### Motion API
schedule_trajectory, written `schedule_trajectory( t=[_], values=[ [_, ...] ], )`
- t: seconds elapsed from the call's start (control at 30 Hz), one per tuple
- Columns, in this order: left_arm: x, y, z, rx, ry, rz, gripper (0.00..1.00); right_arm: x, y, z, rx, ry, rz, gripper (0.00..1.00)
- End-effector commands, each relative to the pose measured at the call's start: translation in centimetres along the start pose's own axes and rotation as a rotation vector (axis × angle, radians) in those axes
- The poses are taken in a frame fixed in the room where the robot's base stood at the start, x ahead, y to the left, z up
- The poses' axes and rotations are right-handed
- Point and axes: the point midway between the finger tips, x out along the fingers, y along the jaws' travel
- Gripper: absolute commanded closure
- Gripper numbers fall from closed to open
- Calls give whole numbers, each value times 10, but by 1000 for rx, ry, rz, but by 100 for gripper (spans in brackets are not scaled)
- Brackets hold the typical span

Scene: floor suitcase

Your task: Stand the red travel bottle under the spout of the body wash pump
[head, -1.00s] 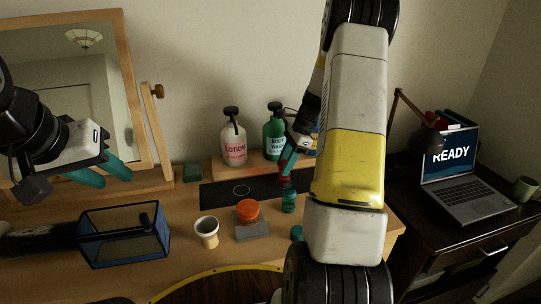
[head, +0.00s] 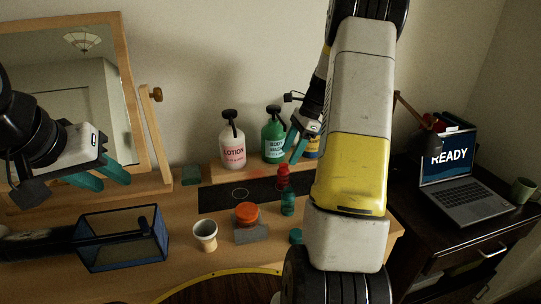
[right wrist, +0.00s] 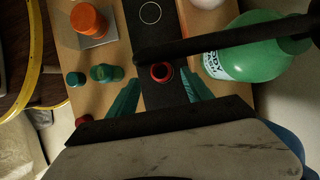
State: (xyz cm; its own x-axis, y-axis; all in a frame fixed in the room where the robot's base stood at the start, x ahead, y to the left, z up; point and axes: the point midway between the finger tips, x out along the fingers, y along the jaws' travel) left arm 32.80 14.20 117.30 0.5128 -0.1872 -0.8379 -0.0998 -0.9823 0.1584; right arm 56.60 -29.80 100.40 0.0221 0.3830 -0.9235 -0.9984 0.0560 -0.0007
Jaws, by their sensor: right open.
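The red travel bottle (head: 283,178) stands upright on the dark mat, in front of the green body wash pump (head: 273,142). In the right wrist view the red bottle (right wrist: 161,72) shows from above, between and beyond my open teal fingers. The black spout (right wrist: 220,45) of the body wash (right wrist: 258,50) crosses that view just beside the bottle's mouth; how exactly they line up in height I cannot tell. My right gripper (head: 297,143) is open, empty and above the bottle. My left gripper (head: 102,178) is open and empty at the far left.
A lotion pump (head: 232,148) stands left of the body wash on the shelf. Small teal bottles (head: 288,204) stand in front of the red one. A laptop (head: 460,175) is at right.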

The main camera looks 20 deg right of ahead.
Motion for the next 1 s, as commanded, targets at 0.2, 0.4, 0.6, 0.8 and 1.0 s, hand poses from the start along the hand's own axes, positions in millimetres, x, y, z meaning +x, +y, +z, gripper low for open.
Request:
schedule_trajectory(
  t=[0.2, 0.4, 0.6, 0.8, 1.0],
  values=[
    [0, 0, 0, 0, 0, 0, 64, -41, -1, -1, 0, 1, -2, 41],
    [0, 0, 0, 0, 0, 0, 64, -56, 0, 0, 1, 0, 0, 41],
    [0, 0, 0, 0, 0, 0, 64, -57, 0, 0, 1, 0, 1, 41],
    [0, 0, 0, 0, 0, 0, 64, -57, 0, 0, 1, 0, 1, 41],
    [0, 0, 0, 0, 0, 0, 64, -57, 0, 0, 1, 0, 1, 41]
  ],
)
